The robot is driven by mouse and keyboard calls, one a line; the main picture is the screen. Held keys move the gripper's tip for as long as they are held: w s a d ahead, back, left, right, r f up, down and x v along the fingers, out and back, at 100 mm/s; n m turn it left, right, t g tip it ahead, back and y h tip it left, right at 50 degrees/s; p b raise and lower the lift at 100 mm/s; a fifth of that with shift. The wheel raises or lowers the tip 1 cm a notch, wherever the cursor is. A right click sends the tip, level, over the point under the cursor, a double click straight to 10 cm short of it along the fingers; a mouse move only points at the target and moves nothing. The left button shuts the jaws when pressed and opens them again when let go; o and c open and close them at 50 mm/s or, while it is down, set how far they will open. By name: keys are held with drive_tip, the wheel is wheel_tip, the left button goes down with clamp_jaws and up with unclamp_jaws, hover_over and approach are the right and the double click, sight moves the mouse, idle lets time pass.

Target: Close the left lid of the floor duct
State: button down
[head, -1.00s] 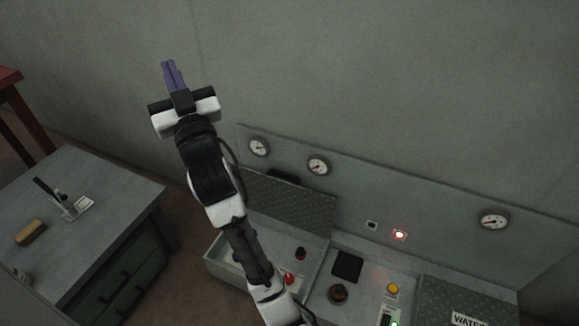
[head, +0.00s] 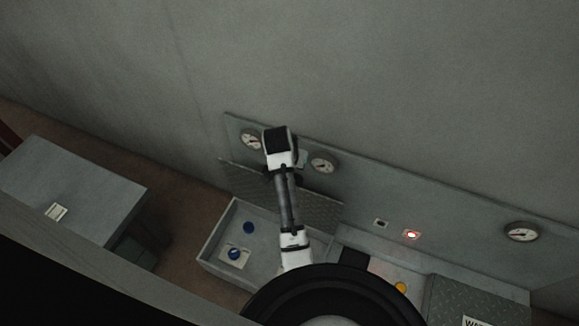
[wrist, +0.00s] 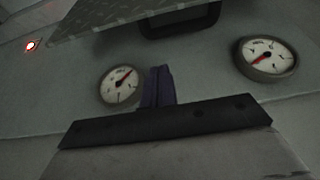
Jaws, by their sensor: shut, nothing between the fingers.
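The left lid (head: 238,182) of the floor duct is a grey tread-plate panel. It stands raised, tilted back toward the gauge panel, above an open compartment (head: 207,240). My arm crosses in front of the lid's middle in the head view. In the wrist view, the lid (wrist: 105,15) shows at the top edge with a dark handle (wrist: 180,20). My gripper (wrist: 157,88) has its purple fingers together and empty, between two gauges in that view and apart from the lid there. Its fingertips are hidden in the head view.
The gauge panel behind carries round gauges (head: 322,162) and a lit red lamp (head: 412,234). Blue knobs (head: 248,228) sit inside the open compartment. The right lid (head: 470,296) lies shut. A grey cabinet (head: 85,185) stands at left; brown floor lies between.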

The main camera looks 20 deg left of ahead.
drive_tip(key=x, duration=0.9)
drive_tip(key=shift+s+d+f, duration=0.15)
drive_tip(key=shift+d+f, duration=0.1)
drive_tip(key=shift+f, duration=0.05)
drive_tip(key=shift+s+a+f+p, duration=0.1)
drive_tip(key=shift+s+f+p, duration=0.1)
drive_tip(key=shift+s, duration=0.4)
drive_tip(key=shift+s+d+f+p, duration=0.1)
drive_tip(key=shift+s+p, duration=0.15)
drive_tip(key=shift+s, duration=0.35)
drive_tip(key=shift+s+a+f+p, duration=0.1)
drive_tip(key=shift+s+f+p, duration=0.1)
drive_tip(key=shift+s, duration=0.45)
